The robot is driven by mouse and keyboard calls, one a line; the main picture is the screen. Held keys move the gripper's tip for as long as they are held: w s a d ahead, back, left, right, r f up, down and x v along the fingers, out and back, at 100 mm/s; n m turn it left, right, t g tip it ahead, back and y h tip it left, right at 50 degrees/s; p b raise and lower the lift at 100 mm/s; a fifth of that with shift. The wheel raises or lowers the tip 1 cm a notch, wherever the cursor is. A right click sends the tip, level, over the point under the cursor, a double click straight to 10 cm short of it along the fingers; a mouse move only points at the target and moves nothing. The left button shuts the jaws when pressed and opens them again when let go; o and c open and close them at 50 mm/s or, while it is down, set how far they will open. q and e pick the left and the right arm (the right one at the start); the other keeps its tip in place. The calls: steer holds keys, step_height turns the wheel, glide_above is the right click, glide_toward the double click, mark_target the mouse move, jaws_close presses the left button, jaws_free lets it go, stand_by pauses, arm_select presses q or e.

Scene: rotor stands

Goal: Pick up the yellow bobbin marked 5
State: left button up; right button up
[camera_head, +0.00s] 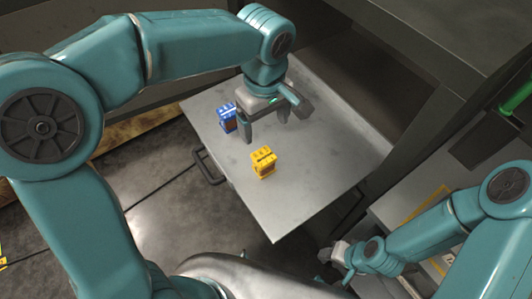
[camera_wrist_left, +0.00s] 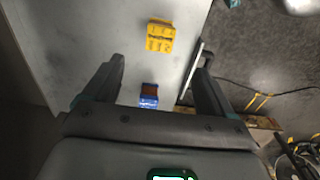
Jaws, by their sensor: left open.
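A yellow bobbin (camera_head: 263,161) stands on the grey metal tabletop, near the middle of its front part. It also shows in the left wrist view (camera_wrist_left: 160,36), beyond my fingertips; I cannot read a 5 on it. My left gripper (camera_head: 265,128) is open and empty, pointing down over the table behind the yellow bobbin and apart from it. In the left wrist view a blue bobbin (camera_wrist_left: 149,94) lies between the lines of the two fingers. My right gripper (camera_head: 338,253) is low, off the table's front right side; its jaws are too small to judge.
The blue bobbin (camera_head: 227,117) stands left of my left gripper, near the table's left edge. The tabletop (camera_head: 320,165) is bare to the right. A handle (camera_head: 207,168) sticks out at the left edge. Dark shelving (camera_head: 440,35) rises at the right and back.

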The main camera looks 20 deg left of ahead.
mark_target(263, 156)
arm_select(q)
step_height(263, 156, down, 10)
steer(key=shift+a+f, duration=0.15)
steer(key=shift+f, duration=0.35)
steer(key=f, duration=0.3)
steer(key=f+p, duration=0.1)
steer(key=f, duration=0.1)
steer(key=shift+w+a+f, duration=0.1)
steer(key=shift+w+f, duration=0.05)
steer(key=shift+w, duration=0.1)
steer(key=shift+s, duration=0.2)
steer(key=shift+c, duration=0.3)
steer(key=shift+w, duration=0.1)
steer(key=c, duration=1.2)
steer(key=shift+r, duration=0.2)
